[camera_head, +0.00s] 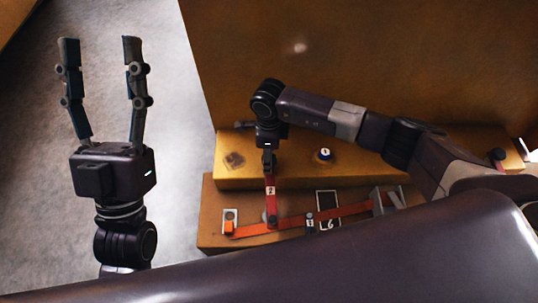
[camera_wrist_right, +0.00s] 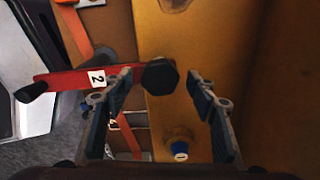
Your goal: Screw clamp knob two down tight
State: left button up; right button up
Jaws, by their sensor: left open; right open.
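The red clamp arm marked 2 (camera_head: 270,181) reaches from the lower base up to the edge of the yellow block (camera_head: 290,172). In the right wrist view a black knob (camera_wrist_right: 159,76) sits at the end of this red arm (camera_wrist_right: 70,79). My right gripper (camera_wrist_right: 159,80) is open, one finger on each side of the knob, with visible gaps. In the head view my right gripper (camera_head: 267,160) comes down over the arm's end and hides the knob. My left gripper (camera_head: 100,40) is open and empty, pointing up, well to the left.
A blue piece with a white top (camera_head: 324,155) stands on the block to the right; it also shows in the right wrist view (camera_wrist_right: 179,148). An orange strip (camera_head: 300,221) crosses the brown base (camera_head: 211,205), with a grey bracket (camera_head: 388,197). A tall brown wall rises behind.

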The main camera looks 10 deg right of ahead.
jog(key=c, duration=1.2)
jog(key=shift+o, duration=0.2)
jog(key=shift+r+m+p, duration=0.15)
jog(key=shift+m+p, duration=0.6)
jog(key=shift+m, duration=0.45)
pick_arm(q)
jog(key=w+f+g+y+p, duration=0.1)
jog(key=w+f+g, duration=0.2)
jog(key=f, duration=0.2)
jog(key=w+f+g+y, duration=0.2)
jog(key=w+f+g, duration=0.2)
jog(key=f, duration=0.2)
pick_arm(e)
jog(key=m, duration=0.2)
jog(key=shift+m, duration=0.3)
jog(key=m+p, duration=0.2)
jog(key=m, duration=0.1)
jog(key=shift+m, duration=0.4)
pick_arm(q)
notch_tip(320, 180, down, 12)
jog(key=s+a+g+y, duration=0.1)
jog(key=s+g, duration=0.1)
jog(key=g, duration=0.4)
jog(key=shift+a+f+y, duration=0.25)
jog(key=shift+a+y, duration=0.05)
jog(key=shift+a, duration=0.05)
pick_arm(e)
jog(key=o, duration=1.2)
jog(key=shift+c, duration=0.2)
